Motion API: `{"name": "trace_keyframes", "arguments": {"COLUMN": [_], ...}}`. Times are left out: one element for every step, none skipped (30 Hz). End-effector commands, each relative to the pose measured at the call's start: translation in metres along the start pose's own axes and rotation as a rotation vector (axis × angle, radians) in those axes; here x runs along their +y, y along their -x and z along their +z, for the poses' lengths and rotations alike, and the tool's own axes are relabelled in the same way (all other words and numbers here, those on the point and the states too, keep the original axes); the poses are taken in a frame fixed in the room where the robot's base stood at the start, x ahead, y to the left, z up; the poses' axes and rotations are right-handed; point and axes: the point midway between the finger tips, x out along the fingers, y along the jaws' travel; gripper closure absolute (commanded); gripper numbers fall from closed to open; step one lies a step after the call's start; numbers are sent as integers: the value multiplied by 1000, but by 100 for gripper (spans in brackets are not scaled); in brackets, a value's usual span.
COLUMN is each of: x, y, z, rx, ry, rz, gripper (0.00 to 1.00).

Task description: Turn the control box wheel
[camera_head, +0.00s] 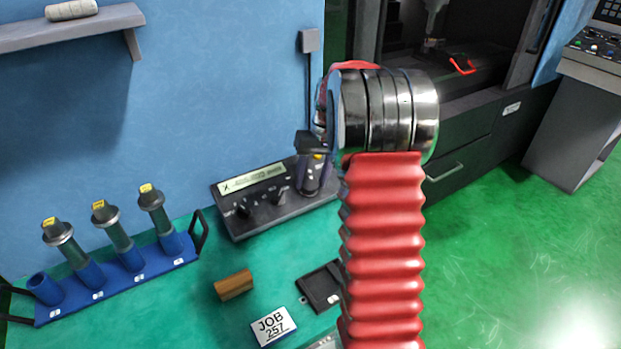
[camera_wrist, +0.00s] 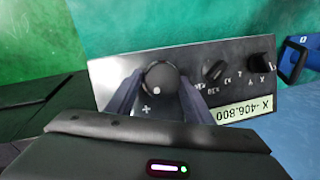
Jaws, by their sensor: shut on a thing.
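The control box (camera_head: 240,222) is a dark grey panel at the back of the green bench, against the blue wall. It carries a lit display (camera_head: 252,179) and small black knobs. In the wrist view the box (camera_wrist: 112,72) is upside down, and its display (camera_wrist: 243,112) reads X -406.800. The black wheel (camera_wrist: 163,77) has a pale spot and a plus mark beside it. My gripper (camera_wrist: 160,92) has one finger on each side of the wheel and is shut on it. In the head view my gripper (camera_head: 311,178) is over the box's right end and mostly hides the wheel.
A blue rack (camera_head: 110,281) with several tool holders stands at left. A brown block (camera_head: 233,285), a JOB 257 card (camera_head: 273,326) and a dark tray (camera_head: 322,287) lie in front of the box. A grey shelf (camera_head: 60,33) is on the wall. A dark machine (camera_head: 470,120) stands behind my arm.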

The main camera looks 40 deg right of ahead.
Motion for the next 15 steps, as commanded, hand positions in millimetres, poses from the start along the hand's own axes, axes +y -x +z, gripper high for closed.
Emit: {"name": "trace_keyframes", "arguments": {"x": [-5, -5, -4, -4, -4, -4, -4, -4, -4, -4, -4, -4, -4, -3, -3], "y": [-4, -3, -3, -3, -3, -3, -3, -3, -3, -3, -3, -3, -3, -3, -3], "z": [3, 3, 3, 3, 3, 3, 4, 4, 4, 4, 4, 4, 4, 4, 4], "rx": [-9, -7, -4, -2, 1, 4, 6, 8, 11, 14, 15, 18, 21, 24, 28], "ry": [-40, -66, -102, -129, -156, -191, -217, -244, -280, -307, -334, -368, -395, -422, -457], "rz": [-26, -36, -48, -57, -67, -79, -89, -99, -111, -121, -130, -143, -152, -161, -174], "gripper": [75, 75, 75, 75, 75, 75, 75, 75, 75, 75, 75, 75, 75, 75, 75]}}
